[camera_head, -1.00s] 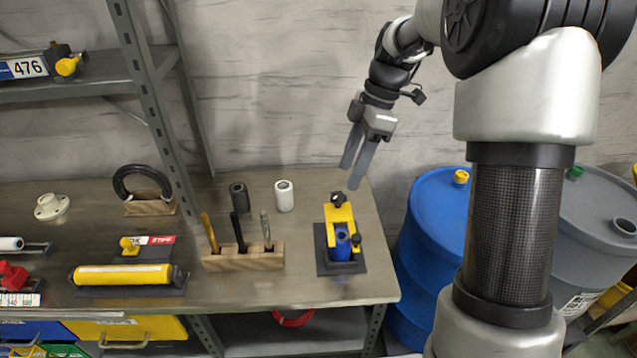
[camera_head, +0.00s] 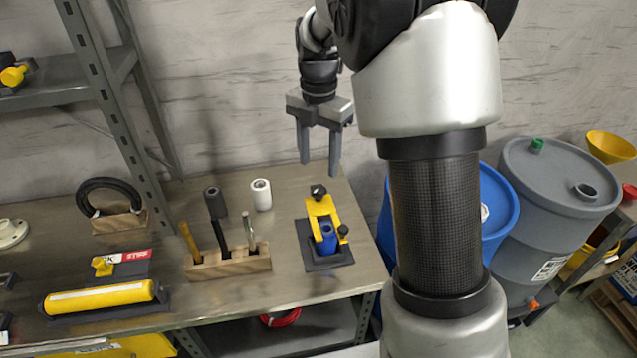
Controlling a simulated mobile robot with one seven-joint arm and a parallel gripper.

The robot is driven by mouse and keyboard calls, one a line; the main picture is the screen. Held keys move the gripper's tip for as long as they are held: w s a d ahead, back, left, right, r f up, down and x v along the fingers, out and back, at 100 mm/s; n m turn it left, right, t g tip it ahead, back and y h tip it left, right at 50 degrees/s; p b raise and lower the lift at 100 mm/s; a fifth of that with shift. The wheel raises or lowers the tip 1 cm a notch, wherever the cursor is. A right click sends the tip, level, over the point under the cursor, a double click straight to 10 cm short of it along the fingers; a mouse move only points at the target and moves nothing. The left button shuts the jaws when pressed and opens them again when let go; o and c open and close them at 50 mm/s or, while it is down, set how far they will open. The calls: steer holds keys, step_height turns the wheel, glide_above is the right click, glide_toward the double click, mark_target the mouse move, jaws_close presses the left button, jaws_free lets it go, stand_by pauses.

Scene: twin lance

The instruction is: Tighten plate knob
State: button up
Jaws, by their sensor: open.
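A yellow clamp (camera_head: 322,214) with a blue cylinder (camera_head: 326,238) stands on a dark base plate (camera_head: 328,262) at the right end of the workbench. It has a black knob (camera_head: 318,192) at its top and another black knob (camera_head: 343,230) at its right side. A yellow knob (camera_head: 12,75) also shows on the shelf at the upper left, partly cut off by the picture edge. Which knob is the plate knob I cannot tell. My gripper (camera_head: 319,166) is open and empty, fingers pointing down. In the picture it is just above the clamp's top knob and apart from it.
A wooden block (camera_head: 228,263) with several tools stands left of the clamp. A black cylinder (camera_head: 215,202) and a white cylinder (camera_head: 261,195) stand behind. A yellow roller (camera_head: 98,298) lies farther left. Blue (camera_head: 497,215) and grey (camera_head: 556,190) drums stand right of the bench.

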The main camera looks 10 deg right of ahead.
mark_target(319, 189)
step_height(319, 189, down, 7)
stand_by(0.3)
steer(key=c, duration=1)
steer(key=shift+c, duration=0.2)
